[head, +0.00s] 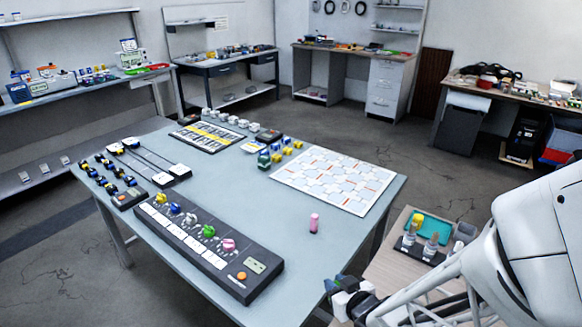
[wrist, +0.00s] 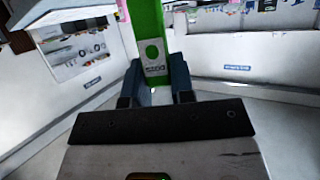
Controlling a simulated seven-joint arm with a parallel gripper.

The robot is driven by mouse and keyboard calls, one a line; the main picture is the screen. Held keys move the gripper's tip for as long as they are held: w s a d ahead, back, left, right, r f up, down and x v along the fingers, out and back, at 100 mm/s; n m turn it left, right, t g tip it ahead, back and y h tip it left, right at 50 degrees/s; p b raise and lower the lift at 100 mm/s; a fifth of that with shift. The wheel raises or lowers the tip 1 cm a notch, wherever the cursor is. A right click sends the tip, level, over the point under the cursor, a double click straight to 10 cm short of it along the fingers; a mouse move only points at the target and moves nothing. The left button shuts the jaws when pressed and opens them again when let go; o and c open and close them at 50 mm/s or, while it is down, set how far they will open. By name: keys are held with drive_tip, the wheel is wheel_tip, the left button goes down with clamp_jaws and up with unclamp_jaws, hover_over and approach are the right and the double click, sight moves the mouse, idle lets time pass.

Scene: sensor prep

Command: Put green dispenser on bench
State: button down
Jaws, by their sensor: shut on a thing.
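In the head view my gripper (head: 343,289) is low in the picture, by the near right edge of the bench (head: 258,205), a large grey-blue table.
A panel with coloured knobs (head: 200,240) lies along the bench's near left. A white patterned board (head: 330,180) lies at the right, with a pink cylinder (head: 314,222) nearby. Bare bench surrounds the cylinder. A wooden side table (head: 385,260) with bottles stands at right.

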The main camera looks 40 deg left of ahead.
drive_tip(key=shift+n+g, duration=0.5)
drive_tip(key=shift+g, duration=0.1)
drive_tip(key=shift+s+a+r, duration=0.1)
drive_tip(key=shift+s+a, duration=0.6)
drive_tip(key=shift+s, duration=0.25)
drive_tip(key=shift+s+a, duration=0.7)
drive_tip(key=shift+s, duration=0.2)
drive_tip(key=shift+w+a, duration=0.1)
drive_tip(key=w+a+f, duration=0.1)
drive_tip(key=w+a, duration=0.9)
drive_tip(key=a, duration=0.1)
drive_tip(key=shift+w+a+f, duration=0.2)
drive_tip(key=shift+a+f, duration=0.05)
drive_tip(key=shift+a, duration=0.15)
drive_tip(key=shift+f, duration=1.75)
drive_tip(key=shift+f, duration=0.15)
drive_tip(key=c, duration=1)
unclamp_jaws()
drive_tip(key=shift+r, duration=0.2)
